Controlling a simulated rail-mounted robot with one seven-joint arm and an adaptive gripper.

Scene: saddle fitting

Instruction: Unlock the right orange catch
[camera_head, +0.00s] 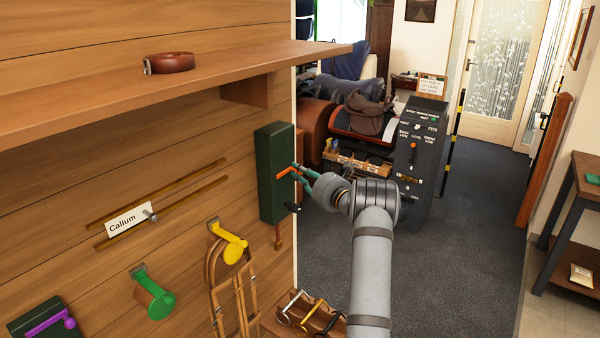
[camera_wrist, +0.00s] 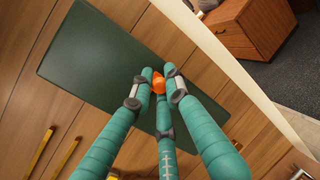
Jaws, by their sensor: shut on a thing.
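A dark green box (camera_head: 270,192) is mounted on the wooden wall near its right edge. An orange catch (camera_head: 287,171) sticks out from the box's right side. My gripper (camera_head: 297,171) reaches it from the right. In the wrist view, my teal fingers (camera_wrist: 157,92) close around the orange catch (camera_wrist: 158,82) in front of the dark green panel (camera_wrist: 95,55). The fingertips hide part of the catch, and I cannot tell its exact turn.
A wooden shelf (camera_head: 190,85) juts out above, with a rolled brown strap (camera_head: 169,62) on it. Yellow (camera_head: 234,246) and green (camera_head: 155,297) hooks stand out from the wall at the lower left. A dark console (camera_head: 418,160) stands behind my arm.

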